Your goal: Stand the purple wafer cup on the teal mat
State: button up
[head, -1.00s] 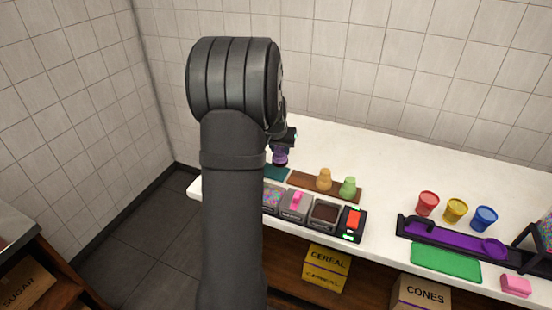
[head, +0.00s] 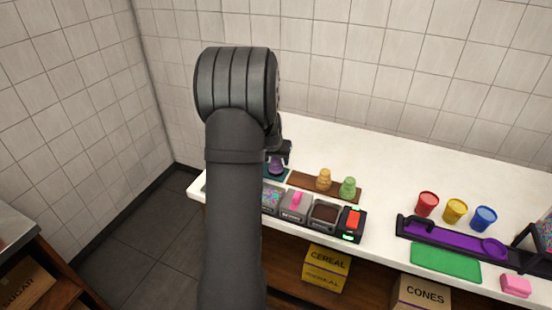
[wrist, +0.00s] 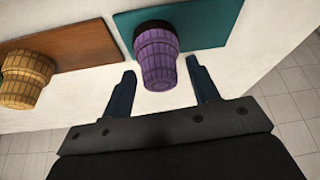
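The purple wafer cup (head: 276,166) stands upright on the teal mat (head: 286,174), its wider end down and narrower end up. In the wrist view the cup (wrist: 158,60) is over the left part of the mat (wrist: 205,22). My gripper (wrist: 161,80) is open, with one dark finger on each side of the cup's narrow end and visible gaps between. In the head view my gripper (head: 281,152) is just above and behind the cup, and my arm hides part of the mat's left side.
A brown board (head: 306,184) beside the mat holds a tan cup (head: 324,179) and a green cup (head: 348,187). Topping bins (head: 325,214) line the front edge. Red, yellow and blue cups stand right, behind a purple tray (head: 450,240). The counter behind is clear.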

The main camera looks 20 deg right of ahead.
jog(key=v, duration=1.2)
dwell(0.4)
jog(key=x, duration=1.2)
notch_tip(320, 180, up, 2)
jog(key=shift+r, duration=0.75)
jog(key=shift+f, duration=0.1)
